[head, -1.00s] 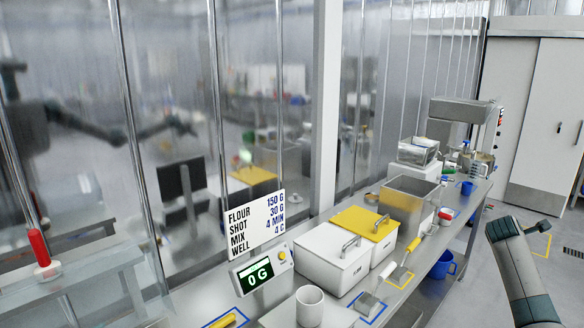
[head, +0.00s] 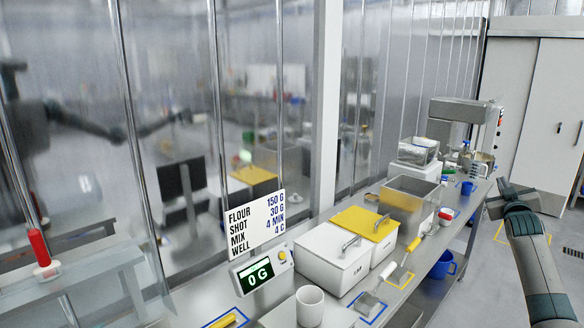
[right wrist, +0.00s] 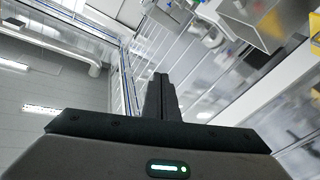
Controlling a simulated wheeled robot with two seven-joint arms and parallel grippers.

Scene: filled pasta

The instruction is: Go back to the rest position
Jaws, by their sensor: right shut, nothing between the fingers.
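My right arm (head: 537,258) comes in from the lower right of the head view and stands over the floor, right of the bench. My left gripper is not in view.
The steel bench (head: 400,297) holds a white mug (head: 310,306), a white bin (head: 325,266), a yellow-lidded bin (head: 360,222), a steel box (head: 405,206) and a scale display (head: 259,273). A blue mug (head: 441,264) sits on the lower shelf. Floor to the right is free.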

